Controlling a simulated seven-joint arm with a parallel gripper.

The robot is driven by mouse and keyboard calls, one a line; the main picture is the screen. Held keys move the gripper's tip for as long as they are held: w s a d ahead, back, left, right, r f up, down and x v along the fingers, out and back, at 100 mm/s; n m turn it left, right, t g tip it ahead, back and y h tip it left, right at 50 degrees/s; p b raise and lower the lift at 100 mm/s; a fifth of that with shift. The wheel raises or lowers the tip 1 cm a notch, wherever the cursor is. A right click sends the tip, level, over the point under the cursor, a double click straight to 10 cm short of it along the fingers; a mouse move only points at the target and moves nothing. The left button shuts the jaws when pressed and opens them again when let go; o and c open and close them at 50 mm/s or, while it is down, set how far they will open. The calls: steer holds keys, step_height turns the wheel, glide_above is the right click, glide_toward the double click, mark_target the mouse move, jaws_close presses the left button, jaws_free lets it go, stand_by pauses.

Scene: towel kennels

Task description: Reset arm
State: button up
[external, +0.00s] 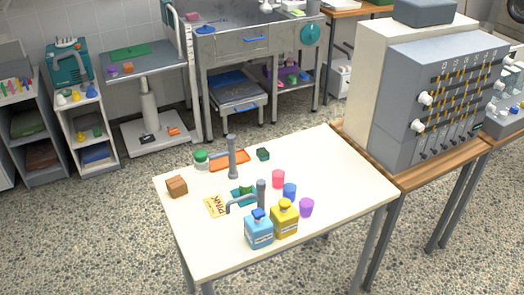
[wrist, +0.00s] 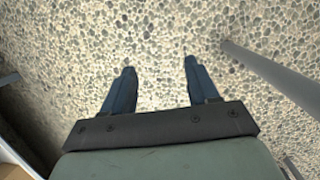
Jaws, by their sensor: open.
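My gripper (wrist: 159,68) shows in the wrist view with its two dark blue fingers spread apart. Nothing is between them, and only pebbled floor lies beyond the fingertips. I cannot make out my arm or gripper in the external view. A white table (external: 330,165) there holds a blue bottle (external: 258,232), a yellow bottle (external: 284,221), a brown block (external: 177,187), an orange tray (external: 240,161), a yellow card (external: 215,206) and two grey posts with side arms, one of them a grey post (external: 232,155) at the back.
A red cup (external: 278,179), a blue cup (external: 289,191) and a purple cup (external: 306,208) stand on the table. A large grey panel machine (external: 435,105) stands on a wooden bench at right. In the wrist view, a grey leg (wrist: 275,75) crosses at right.

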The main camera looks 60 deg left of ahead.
steer(key=s+a+r+g+y, duration=0.1)
steer(key=s+g, duration=0.3)
steer(key=s, duration=2.4)
steer(key=shift+s+a+r, duration=0.15)
steer(key=shift+a+r, duration=0.25)
steer(key=shift+a, duration=0.05)
